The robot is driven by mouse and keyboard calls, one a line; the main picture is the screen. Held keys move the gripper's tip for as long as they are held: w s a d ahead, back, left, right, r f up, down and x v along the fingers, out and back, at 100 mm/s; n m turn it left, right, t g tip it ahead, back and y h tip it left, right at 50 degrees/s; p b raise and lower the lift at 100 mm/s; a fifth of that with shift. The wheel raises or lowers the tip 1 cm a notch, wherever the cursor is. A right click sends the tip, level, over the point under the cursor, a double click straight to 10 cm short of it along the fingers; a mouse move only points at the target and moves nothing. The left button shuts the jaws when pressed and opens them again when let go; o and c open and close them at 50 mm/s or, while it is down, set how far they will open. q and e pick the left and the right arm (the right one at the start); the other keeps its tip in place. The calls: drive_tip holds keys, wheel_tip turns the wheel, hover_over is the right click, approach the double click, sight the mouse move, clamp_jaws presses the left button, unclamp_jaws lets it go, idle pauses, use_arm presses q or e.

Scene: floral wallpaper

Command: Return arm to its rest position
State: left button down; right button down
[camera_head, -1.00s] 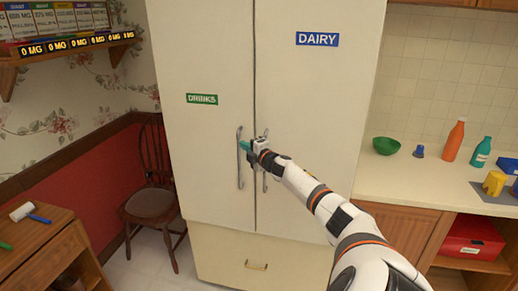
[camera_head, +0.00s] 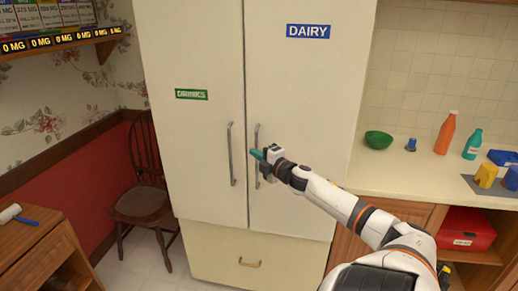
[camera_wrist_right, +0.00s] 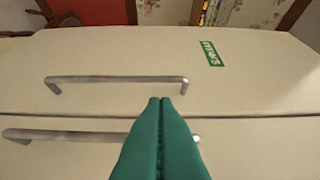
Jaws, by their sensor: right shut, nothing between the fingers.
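My right gripper (camera_head: 258,155) is in front of the fridge's right door, close by the right door handle (camera_head: 257,140). Its green fingers (camera_wrist_right: 160,135) are pressed together and hold nothing. In the right wrist view the fingertips point toward the fridge, with the left door's handle (camera_wrist_right: 115,80) just beyond them. The other handle (camera_wrist_right: 60,135) is partly hidden behind the fingers. My right arm (camera_head: 340,205) comes in from the lower right. My left gripper is not in view.
The white fridge (camera_head: 195,60) has both upper doors closed. A counter (camera_head: 390,175) at the right carries a green bowl (camera_head: 378,139), an orange bottle (camera_head: 445,133) and a teal bottle (camera_head: 472,145). A wooden chair (camera_head: 145,203) and a small table (camera_head: 30,250) stand at the left.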

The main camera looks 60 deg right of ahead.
drive_tip(key=shift+s+a, duration=0.2)
drive_tip(key=shift+s, duration=0.35)
